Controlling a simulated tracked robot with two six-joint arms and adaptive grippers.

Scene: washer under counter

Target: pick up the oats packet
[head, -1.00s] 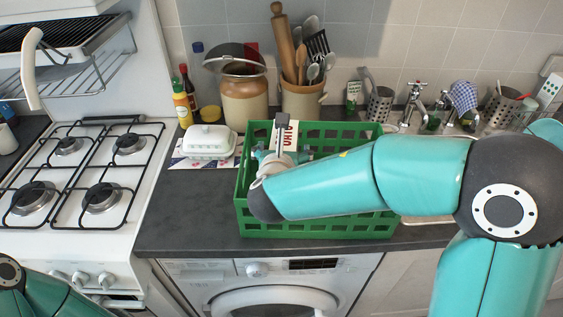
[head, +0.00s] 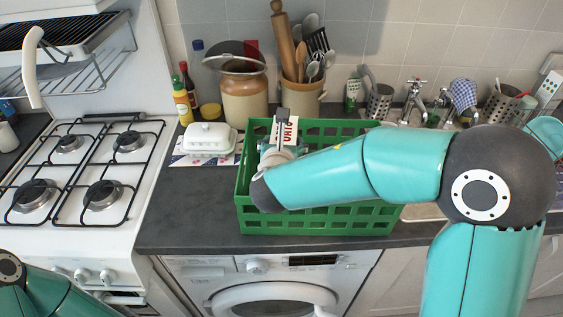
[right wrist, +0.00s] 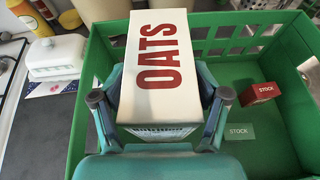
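The oats packet (head: 289,130) is a white box with red OATS lettering. It is upright in the back left of the green crate (head: 320,222), partly hidden by my right gripper (head: 283,140). In the right wrist view the packet (right wrist: 158,62) stands between the two fingers of my right gripper (right wrist: 160,97), one along each side, and the fingers look closed against it. I cannot tell whether its base is off the crate floor. My left arm shows only at the lower left corner; its gripper is out of view.
A red stock box (right wrist: 259,93) and a green stock box (right wrist: 240,132) are in the crate, to the right of the packet. A white butter dish (head: 210,138) stands left of the crate, with jars (head: 243,95) behind. The counter front left is clear.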

